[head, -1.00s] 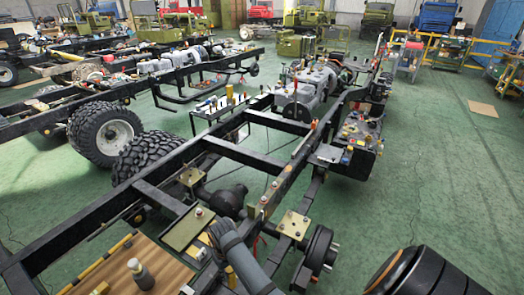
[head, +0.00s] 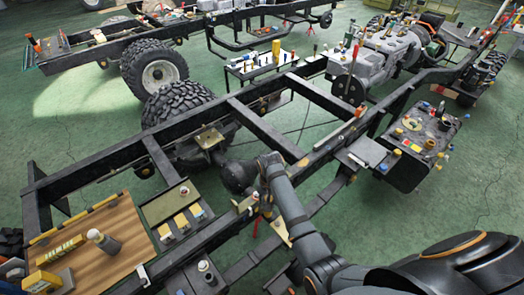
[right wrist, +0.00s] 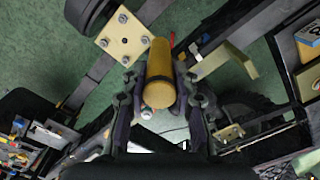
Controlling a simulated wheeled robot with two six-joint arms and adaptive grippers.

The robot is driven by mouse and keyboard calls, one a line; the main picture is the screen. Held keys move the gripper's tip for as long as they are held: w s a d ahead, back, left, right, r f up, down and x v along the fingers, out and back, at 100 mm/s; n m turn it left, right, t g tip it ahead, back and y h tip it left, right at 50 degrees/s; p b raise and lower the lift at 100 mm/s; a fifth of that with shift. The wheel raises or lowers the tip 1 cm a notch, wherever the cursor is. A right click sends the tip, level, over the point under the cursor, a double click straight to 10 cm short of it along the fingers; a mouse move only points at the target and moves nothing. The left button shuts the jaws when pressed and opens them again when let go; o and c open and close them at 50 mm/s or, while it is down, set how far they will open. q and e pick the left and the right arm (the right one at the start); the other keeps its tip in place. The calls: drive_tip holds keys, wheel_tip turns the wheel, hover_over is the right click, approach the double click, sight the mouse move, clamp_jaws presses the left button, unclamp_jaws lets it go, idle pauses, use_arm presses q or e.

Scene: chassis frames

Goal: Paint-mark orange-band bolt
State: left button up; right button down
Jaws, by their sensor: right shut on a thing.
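My right gripper (right wrist: 160,88) is shut on a yellow cylinder (right wrist: 161,72), which looks like the paint marker. It points away from the wrist camera, so its far tip is hidden. A cream plate with several grey bolts (right wrist: 124,37) lies beyond and to the left of the fingers in the right wrist view, apart from the marker. I cannot make out an orange band on any bolt. In the head view my right arm (head: 290,210) reaches over the near chassis rail (head: 235,240) and hides much of its gripper. My left gripper is not in view.
A wooden board (head: 120,225) with a grey bottle (head: 104,241) and yellow boxes is at lower left. A dark tray (head: 425,130) with small parts stands at right. The chassis crossmember (head: 262,130), tires and rails crowd the middle; green floor is open at far right.

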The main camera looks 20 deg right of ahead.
use_arm(q)
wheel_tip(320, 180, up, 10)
drive_tip(key=p, duration=0.9)
use_arm(e)
drive_tip(key=w+a+r+m, duration=0.1)
drive_tip(key=w+r+m, duration=1.05)
drive_tip(key=m, duration=0.95)
use_arm(q)
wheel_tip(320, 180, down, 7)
drive_tip(key=b, duration=0.7)
drive_tip(key=shift+b, duration=0.3)
use_arm(e)
wheel_tip(320, 180, down, 7)
drive_tip(key=shift+s, duration=0.25)
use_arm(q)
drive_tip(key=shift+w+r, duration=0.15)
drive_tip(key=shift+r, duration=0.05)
use_arm(e)
drive_tip(key=shift+f, duration=0.1)
drive_tip(key=shift+f, duration=0.2)
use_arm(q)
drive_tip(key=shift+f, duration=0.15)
use_arm(e)
drive_tip(key=shift+f, duration=0.35)
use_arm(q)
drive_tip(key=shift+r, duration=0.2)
use_arm(e)
drive_tip(key=shift+r, duration=0.1)
